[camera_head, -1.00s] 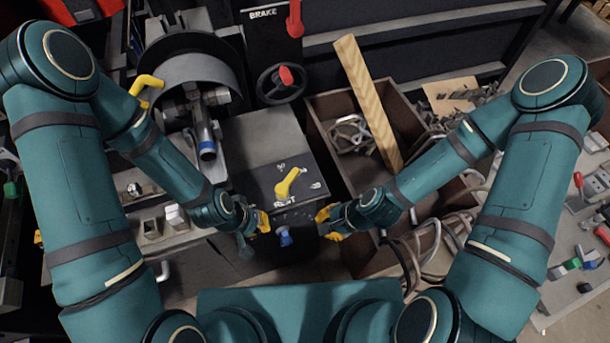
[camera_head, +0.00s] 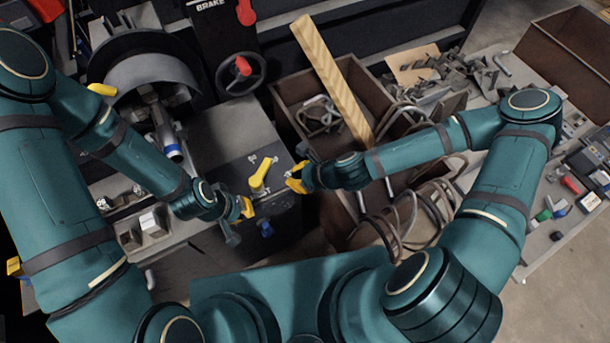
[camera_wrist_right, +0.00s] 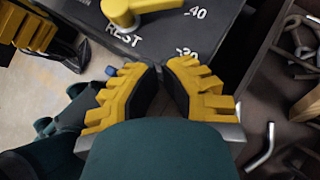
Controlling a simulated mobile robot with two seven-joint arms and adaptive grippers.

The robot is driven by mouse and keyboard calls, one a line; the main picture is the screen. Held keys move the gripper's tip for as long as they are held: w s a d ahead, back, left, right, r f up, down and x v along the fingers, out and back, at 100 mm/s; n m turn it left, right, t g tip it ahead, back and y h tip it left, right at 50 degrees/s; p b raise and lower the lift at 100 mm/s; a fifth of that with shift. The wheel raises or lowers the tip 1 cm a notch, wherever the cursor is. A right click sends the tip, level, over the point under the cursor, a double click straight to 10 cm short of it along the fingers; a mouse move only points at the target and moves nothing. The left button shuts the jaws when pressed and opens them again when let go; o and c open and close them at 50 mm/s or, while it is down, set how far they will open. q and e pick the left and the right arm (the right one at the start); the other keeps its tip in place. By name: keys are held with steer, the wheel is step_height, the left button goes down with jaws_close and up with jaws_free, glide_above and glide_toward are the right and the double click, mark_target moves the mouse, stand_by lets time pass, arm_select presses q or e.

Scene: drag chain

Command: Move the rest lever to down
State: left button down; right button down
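The yellow rest lever (camera_head: 262,174) sits on top of a dark box (camera_head: 225,165), its handle pointing up and slightly right in the head view. In the right wrist view, part of the lever (camera_wrist_right: 122,12) shows at the top, above the word REST and beside number marks. My right gripper (camera_head: 297,178) is just right of the lever, apart from it. In the wrist view its fingertips (camera_wrist_right: 160,70) are nearly together with nothing between them. My left gripper (camera_head: 247,207) is at the box's near edge, below and left of the lever; its finger gap is unclear.
A blue knob (camera_head: 266,228) is on the box's front face. A brown bin (camera_head: 384,99) with a wooden plank (camera_head: 333,80) and bent rods stands to the right. A handwheel with a red knob (camera_head: 243,66) is behind the box.

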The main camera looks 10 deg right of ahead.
mark_target(262, 175)
steer(key=x, duration=0.3)
steer(key=shift+w+a+f+b, duration=0.1)
steer(key=shift+a+f+b, duration=0.15)
steer(key=shift+f+b, duration=0.1)
steer(key=shift+w+a, duration=0.7)
steer(key=shift+a, duration=0.3)
steer(key=shift+w+a+r, duration=0.1)
steer(key=shift+w+a, duration=0.35)
steer(key=shift+a, duration=0.15)
